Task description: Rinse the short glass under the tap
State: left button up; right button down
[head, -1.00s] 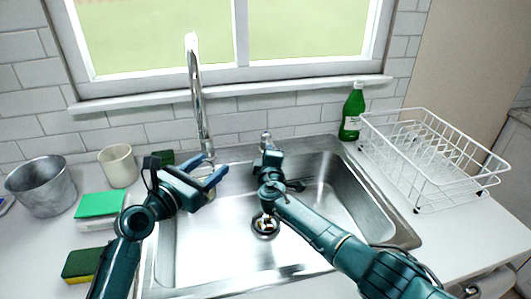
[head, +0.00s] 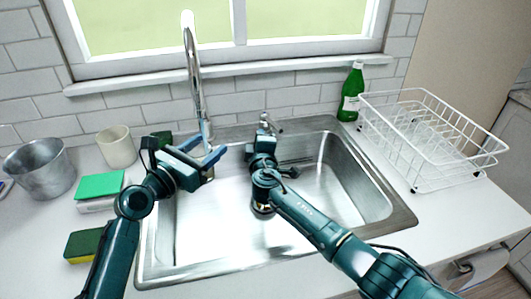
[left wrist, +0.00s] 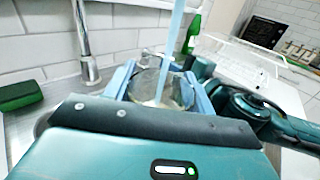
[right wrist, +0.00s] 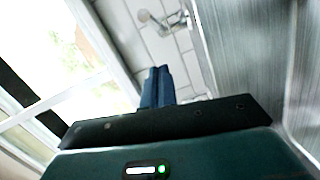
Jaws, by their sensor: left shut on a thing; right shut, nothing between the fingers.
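My left gripper (head: 207,152) is shut on the short glass (left wrist: 172,90), which sits between its fingers in the left wrist view. In the head view, the fingers mostly hide the glass. The chrome tap (head: 194,75) rises behind the sink. A bluish stream of water (left wrist: 172,45) comes down at the glass in the left wrist view. It appears to enter the glass. My right gripper (head: 263,138) is shut and empty, close to the tap's lever (head: 267,122). Its closed fingers (right wrist: 157,87) point towards chrome fittings (right wrist: 165,20); contact cannot be told.
The steel sink (head: 330,185) lies under both arms. A green bottle (head: 351,92) and white dish rack (head: 430,150) stand right. A metal bucket (head: 40,170), cream cup (head: 117,147), green-topped block (head: 100,187) and sponge (head: 84,246) are left. The right basin is free.

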jog(key=s+d, duration=0.1)
jog(key=s, duration=0.7)
jog(key=shift+r, duration=0.25)
jog(key=shift+r, duration=0.2)
dwell(0.5)
jog(key=shift+r+p, duration=0.35)
jog(key=shift+p, duration=0.2)
jog(key=c, duration=2.1)
grip_release()
